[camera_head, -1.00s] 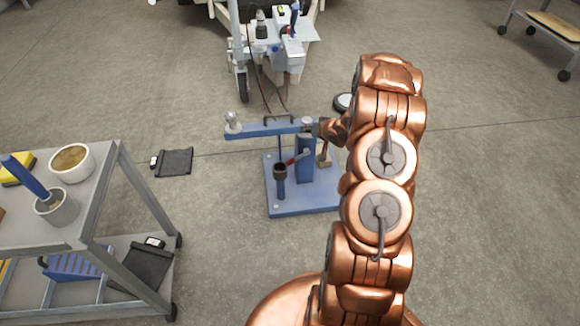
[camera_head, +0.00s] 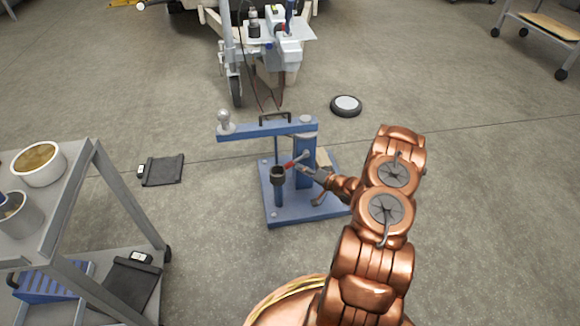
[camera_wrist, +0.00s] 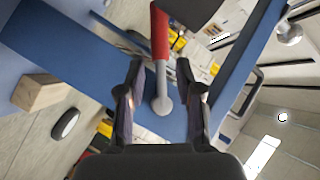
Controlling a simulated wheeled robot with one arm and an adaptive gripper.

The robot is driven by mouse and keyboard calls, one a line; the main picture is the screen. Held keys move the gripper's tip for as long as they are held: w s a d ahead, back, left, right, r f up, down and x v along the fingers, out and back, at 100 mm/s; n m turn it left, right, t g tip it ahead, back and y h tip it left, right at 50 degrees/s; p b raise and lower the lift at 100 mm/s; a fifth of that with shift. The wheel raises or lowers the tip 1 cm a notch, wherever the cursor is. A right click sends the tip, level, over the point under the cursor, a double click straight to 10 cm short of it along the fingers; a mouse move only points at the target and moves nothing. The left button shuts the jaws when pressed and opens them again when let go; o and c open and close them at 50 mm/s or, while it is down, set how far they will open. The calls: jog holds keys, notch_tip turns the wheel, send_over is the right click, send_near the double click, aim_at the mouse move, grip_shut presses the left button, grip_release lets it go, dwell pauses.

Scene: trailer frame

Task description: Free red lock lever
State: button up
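The red lock lever (camera_head: 292,164) is on the blue post (camera_head: 304,172) of the stand and slants up to the right in the head view. In the wrist view the lever (camera_wrist: 160,32) has a red grip and a grey rod with a round end. My gripper (camera_head: 308,171) is beside the post, just right of the lever. In the wrist view its two fingers (camera_wrist: 160,66) are spread, with the lever's grey rod in line between them. The fingers look apart from the rod, though depth is hard to judge. The blue beam (camera_head: 265,129) lies across the top of the post.
The blue base plate (camera_head: 287,217) carries a dark cup on a short post (camera_head: 278,178) left of the lever. A wooden block (camera_wrist: 42,92) is near the post. A grey cart (camera_head: 105,205) stands at left. Floor on the right is mostly clear.

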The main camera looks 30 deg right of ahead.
aim_at(291, 165)
jog(key=shift+b+x, duration=1.15)
jog(key=shift+x, duration=2.3)
jog(key=shift+c, duration=0.4)
grip_shut()
